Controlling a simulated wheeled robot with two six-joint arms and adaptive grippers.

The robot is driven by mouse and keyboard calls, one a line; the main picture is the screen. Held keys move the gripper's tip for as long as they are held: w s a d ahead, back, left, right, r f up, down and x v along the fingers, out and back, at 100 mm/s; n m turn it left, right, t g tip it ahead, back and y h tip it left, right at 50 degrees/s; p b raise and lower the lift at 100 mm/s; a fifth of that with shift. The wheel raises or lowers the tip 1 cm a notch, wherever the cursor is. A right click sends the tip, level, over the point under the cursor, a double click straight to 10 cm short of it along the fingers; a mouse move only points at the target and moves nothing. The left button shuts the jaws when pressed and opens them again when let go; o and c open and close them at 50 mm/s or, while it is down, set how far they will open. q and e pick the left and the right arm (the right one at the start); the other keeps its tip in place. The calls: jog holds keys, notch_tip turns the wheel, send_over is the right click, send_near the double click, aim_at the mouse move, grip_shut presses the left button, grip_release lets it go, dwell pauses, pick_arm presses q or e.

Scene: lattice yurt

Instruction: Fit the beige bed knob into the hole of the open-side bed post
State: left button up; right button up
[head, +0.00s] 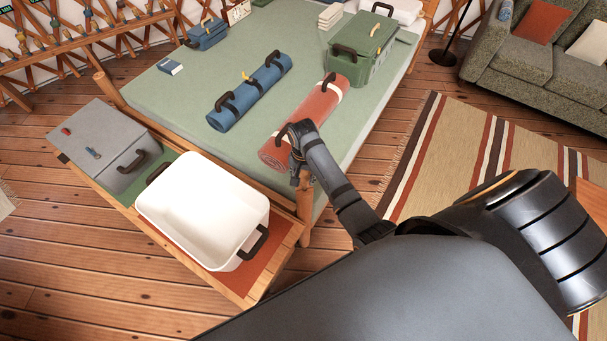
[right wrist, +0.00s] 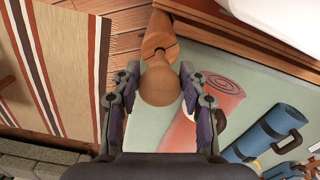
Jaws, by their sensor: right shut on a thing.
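My right gripper (head: 303,150) is at the near corner of the bed, over the open-side bed post (head: 305,222). In the right wrist view my right gripper (right wrist: 152,92) has its two fingers on either side of the rounded beige bed knob (right wrist: 160,86) and is shut on it. The wooden bed post (right wrist: 160,20) shows just beyond the knob there, roughly in line with it. The hole is hidden, and I cannot tell whether the knob touches the post or sits in it. My left gripper is not in view.
A red rolled mat (head: 325,103) lies on the bed close to the gripper, with a blue roll (head: 250,92) beside it. A white tub (head: 190,200) stands on the bench left of the post. Striped rug (head: 440,150) and open floor lie right.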

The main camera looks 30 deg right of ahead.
aim_at(304, 185)
jog(key=shift+f+b, duration=1.1)
jog(key=shift+f, duration=1.25)
jog(key=o, duration=1.2)
notch_tip(304, 185, up, 12)
